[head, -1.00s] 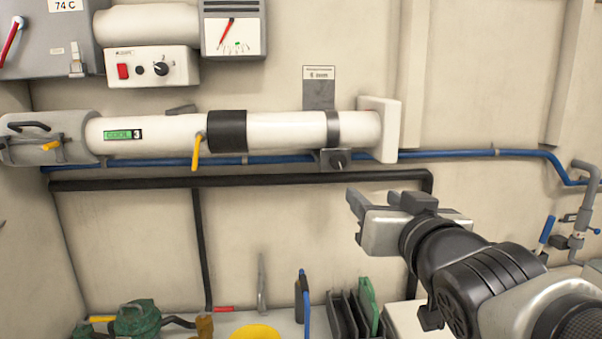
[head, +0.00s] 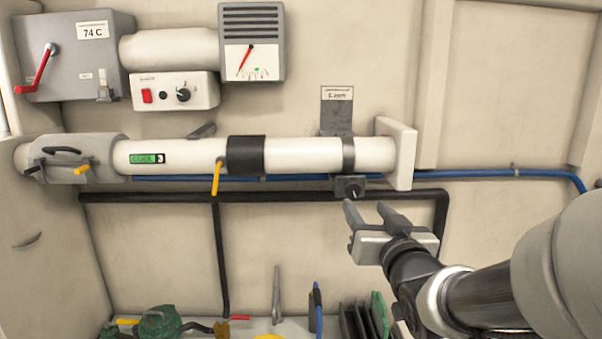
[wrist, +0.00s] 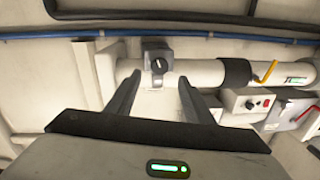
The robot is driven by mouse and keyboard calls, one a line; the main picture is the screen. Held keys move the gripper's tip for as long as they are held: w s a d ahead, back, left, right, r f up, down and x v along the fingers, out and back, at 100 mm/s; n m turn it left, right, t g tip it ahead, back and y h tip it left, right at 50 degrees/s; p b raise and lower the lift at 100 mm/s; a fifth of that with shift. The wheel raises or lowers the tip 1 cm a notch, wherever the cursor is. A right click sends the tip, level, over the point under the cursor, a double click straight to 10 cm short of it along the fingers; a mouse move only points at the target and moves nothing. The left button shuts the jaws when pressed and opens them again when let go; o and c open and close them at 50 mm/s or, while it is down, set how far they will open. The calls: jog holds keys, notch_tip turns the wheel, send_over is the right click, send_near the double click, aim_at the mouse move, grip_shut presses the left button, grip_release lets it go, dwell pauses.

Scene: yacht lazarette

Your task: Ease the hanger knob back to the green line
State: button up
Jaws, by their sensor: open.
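The hanger knob (head: 350,188) is a small dark dial on a grey block below the pipe's right-hand clamp. In the wrist view the knob (wrist: 158,65) is black with a pale pointer mark. It appears between my fingertips in the picture, beyond them. No green line can be made out near it. My gripper (head: 371,212) is open and empty, just below and right of the knob, fingers pointing up toward it. The gripper (wrist: 159,82) shows no visible contact with the knob.
A white pipe (head: 300,154) with a black band and yellow lever (head: 216,178) runs along the wall. A blue hose (head: 470,173) and black pipe (head: 150,197) pass near the knob. A control box (head: 175,91) and gauge (head: 252,60) sit above. Tools lie below.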

aim_at(354, 192)
jog(key=w, duration=0.8)
jog(key=shift+w+a, duration=0.35)
jog(key=shift+w, duration=0.05)
jog(key=c, duration=1)
jog(key=shift+f+n+b, duration=0.3)
jog(key=shift+n+b, duration=0.1)
jog(key=shift+b, duration=0.45)
jog(key=shift+c, duration=0.2)
jog(key=shift+n+b, duration=0.4)
jog(key=shift+b, duration=0.4)
jog(key=shift+n+b, duration=0.8)
jog(key=shift+b, duration=0.35)
jog(key=shift+r+n, duration=0.3)
jog(key=shift+n, duration=0.1)
